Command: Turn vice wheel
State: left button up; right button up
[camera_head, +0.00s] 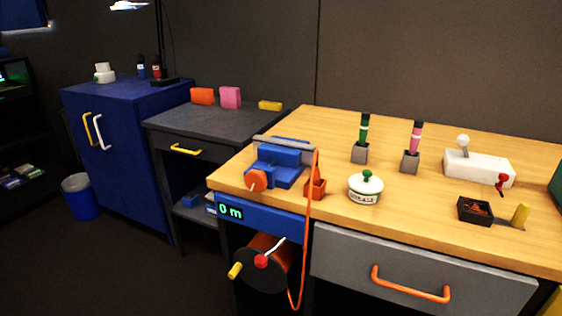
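The blue vice (278,166) stands on the left front corner of the wooden workbench (420,218). Its orange wheel (257,180) is on the front left of the vice and faces the bench edge. A small pale piece shows at the wheel's lower edge. A grey bar (284,143) lies across the top of the vice. Neither of my grippers shows in this view, and nothing of mine touches the wheel.
An orange strap (309,232) hangs beside the vice, near a reel (266,262) with a crank below a "0 m" display (231,212). A grease pot (365,190) stands to the right. A grey cabinet (215,125) stands behind left.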

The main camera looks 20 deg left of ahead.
aim_at(255, 180)
jog(key=k+l+u, duration=0.1)
jog(key=u, duration=0.35)
jog(key=k+l+u, duration=0.15)
jog(key=l+u, duration=0.15)
jog(key=u, duration=0.15)
